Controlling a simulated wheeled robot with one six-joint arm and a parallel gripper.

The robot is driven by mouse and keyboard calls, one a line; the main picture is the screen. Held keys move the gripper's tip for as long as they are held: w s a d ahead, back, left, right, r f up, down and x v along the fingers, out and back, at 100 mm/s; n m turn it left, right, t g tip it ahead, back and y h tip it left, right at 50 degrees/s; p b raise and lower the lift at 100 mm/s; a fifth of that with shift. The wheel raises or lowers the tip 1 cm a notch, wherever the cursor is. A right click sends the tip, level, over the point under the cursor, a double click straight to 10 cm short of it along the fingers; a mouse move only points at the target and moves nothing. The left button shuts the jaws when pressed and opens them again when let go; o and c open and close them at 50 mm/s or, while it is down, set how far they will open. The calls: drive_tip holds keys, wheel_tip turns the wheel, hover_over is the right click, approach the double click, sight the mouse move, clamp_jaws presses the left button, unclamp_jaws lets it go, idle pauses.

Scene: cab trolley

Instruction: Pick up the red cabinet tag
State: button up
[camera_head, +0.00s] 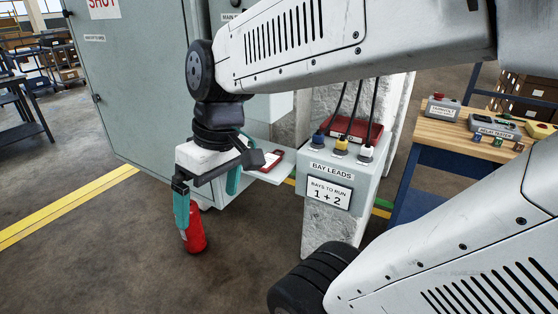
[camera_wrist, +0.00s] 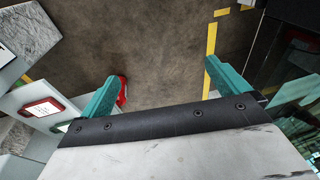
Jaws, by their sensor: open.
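The red cabinet tag (camera_head: 271,160) looks like a small red-edged plate with a pale face. It lies on a light shelf (camera_head: 284,175) by the grey cabinet, just right of my gripper in the head view. In the wrist view a red-framed tag (camera_wrist: 40,107) shows at the left, outside the left finger. My gripper (camera_head: 208,195) hangs pointing down, with its teal fingers wide apart and nothing between them. It also shows in the wrist view (camera_wrist: 162,75), over bare floor. The gripper body stands close to the tag's left edge in the head view, apart from it as far as I can tell.
A grey box labelled BAY LEADS (camera_head: 335,172) with several plugs and cables stands right of the shelf. A red object (camera_head: 354,128) sits behind it. A red cylinder (camera_head: 195,238) stands on the floor below my gripper. A wooden bench (camera_head: 450,133) holds boxes at the right.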

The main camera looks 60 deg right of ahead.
drive_tip(key=w+d+f+t+y, duration=0.1)
drive_tip(key=w+d+t+y, duration=0.1)
drive_tip(key=w+d, duration=0.4)
drive_tip(key=t+h, duration=0.3)
drive_tip(key=t, duration=0.3)
approach(271, 161)
drive_tip(key=shift+w+a, duration=0.15)
drive_tip(key=shift+w, duration=0.8)
drive_tip(key=shift+w+f, duration=0.25)
drive_tip(key=x, duration=0.6)
drive_tip(key=shift+w+f, duration=0.1)
drive_tip(key=shift+f, duration=0.25)
drive_tip(key=c, duration=0.7)
